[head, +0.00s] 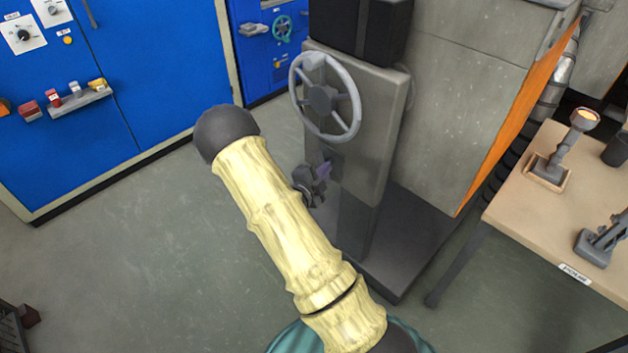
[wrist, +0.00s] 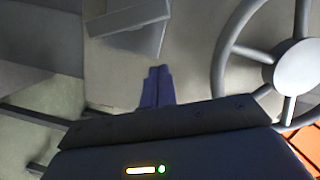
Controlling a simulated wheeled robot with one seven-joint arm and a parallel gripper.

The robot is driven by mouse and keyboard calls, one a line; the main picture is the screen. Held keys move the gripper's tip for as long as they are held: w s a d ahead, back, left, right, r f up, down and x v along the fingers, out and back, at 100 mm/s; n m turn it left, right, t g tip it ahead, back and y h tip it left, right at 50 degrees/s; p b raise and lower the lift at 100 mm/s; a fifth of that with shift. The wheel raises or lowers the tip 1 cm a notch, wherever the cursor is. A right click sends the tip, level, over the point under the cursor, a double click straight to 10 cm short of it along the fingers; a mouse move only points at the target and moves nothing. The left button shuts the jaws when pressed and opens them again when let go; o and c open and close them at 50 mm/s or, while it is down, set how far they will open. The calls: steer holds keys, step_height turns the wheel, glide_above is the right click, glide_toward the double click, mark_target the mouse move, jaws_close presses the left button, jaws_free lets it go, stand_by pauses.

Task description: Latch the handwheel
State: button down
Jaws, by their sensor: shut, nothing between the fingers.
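The handwheel (head: 323,99) is a light grey spoked ring with a dark hub, on the front of a grey pedestal (head: 376,128). It also shows at the right of the wrist view, with its hub (wrist: 297,68). My gripper (head: 324,170) is just below the wheel, close to the pedestal front. In the wrist view its blue-violet fingers (wrist: 158,84) are together and empty, left of the wheel rim and apart from it. A grey block (wrist: 128,18) lies beyond the fingertips; I cannot tell whether it is the latch. My forearm hides part of the floor.
A blue cabinet wall (head: 120,80) with knobs and a small shelf (head: 80,101) stands at the left. A wooden bench (head: 548,215) with lever-like tools stands at the right. A large grey housing (head: 465,100) with an orange edge is behind the pedestal.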

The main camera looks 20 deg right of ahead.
mark_target(318, 166)
steer(key=w, duration=0.1)
steer(key=w+f, duration=0.1)
steer(key=w, duration=0.1)
steer(key=w+f, duration=0.1)
steer(key=shift+w+d, duration=0.1)
steer(key=shift+w, duration=0.05)
steer(key=shift+d, duration=0.1)
stand_by(0.5)
steer(key=shift+w+a+r+n+g, duration=0.15)
steer(key=shift+w+a+n+g, duration=0.15)
steer(key=shift+n, duration=0.4)
